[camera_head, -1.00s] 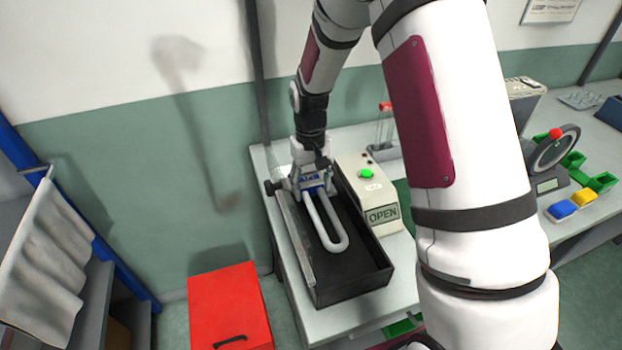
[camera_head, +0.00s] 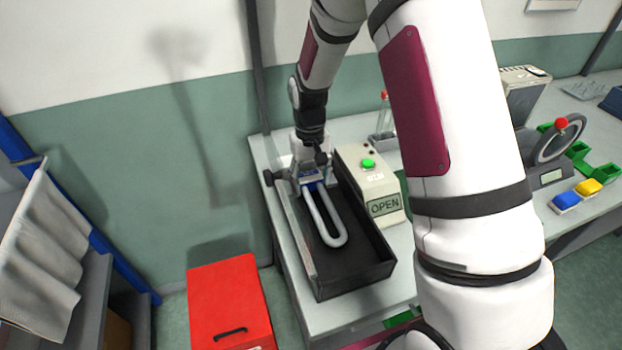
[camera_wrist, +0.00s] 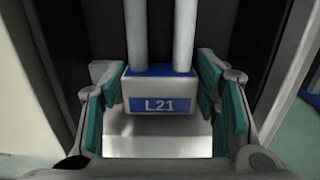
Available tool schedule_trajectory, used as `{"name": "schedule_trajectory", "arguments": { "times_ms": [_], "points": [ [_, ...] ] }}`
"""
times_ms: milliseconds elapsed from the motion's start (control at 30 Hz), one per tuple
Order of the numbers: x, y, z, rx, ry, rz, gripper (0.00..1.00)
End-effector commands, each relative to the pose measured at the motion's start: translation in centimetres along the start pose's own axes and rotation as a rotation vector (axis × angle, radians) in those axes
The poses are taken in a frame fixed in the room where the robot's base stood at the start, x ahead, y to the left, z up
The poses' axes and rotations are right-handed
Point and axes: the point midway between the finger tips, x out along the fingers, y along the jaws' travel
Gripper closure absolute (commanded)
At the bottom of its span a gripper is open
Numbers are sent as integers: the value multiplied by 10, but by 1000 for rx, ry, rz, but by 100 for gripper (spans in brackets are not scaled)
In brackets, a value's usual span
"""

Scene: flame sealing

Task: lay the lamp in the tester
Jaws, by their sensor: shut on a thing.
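The lamp (camera_head: 328,232) is a white U-shaped tube on a base with a blue label. In the wrist view the lamp's base (camera_wrist: 160,90) reads L21 and sits between the teal finger pads. My gripper (camera_head: 309,177) is shut on this base at the back end of the tester. The tester (camera_head: 368,272) is a long black open tray with a grey control box (camera_head: 368,185) on its right, bearing a green button and a display reading OPEN. The tube lies lengthwise within the tray's outline; I cannot tell whether it touches the floor.
A red bin (camera_head: 228,300) stands on the floor left of the table (camera_head: 290,285). A grey wheel device (camera_head: 548,165) and blue and yellow blocks (camera_head: 577,195) are on the right table. A cloth (camera_head: 45,255) hangs at far left.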

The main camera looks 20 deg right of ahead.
Motion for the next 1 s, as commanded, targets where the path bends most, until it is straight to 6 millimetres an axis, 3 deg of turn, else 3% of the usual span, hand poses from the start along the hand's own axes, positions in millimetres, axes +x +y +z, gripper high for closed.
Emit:
{"name": "schedule_trajectory", "arguments": {
  "times_ms": [67,100,167,467,633,1000],
  "points": [
    [0,0,0,0,0,0,82],
    [0,0,0,0,0,0,35],
    [0,0,0,0,1,0,21],
    [0,0,0,0,0,0,21],
    [-10,0,-1,0,2,0,21],
    [-80,0,-1,0,5,0,21]
  ]
}}
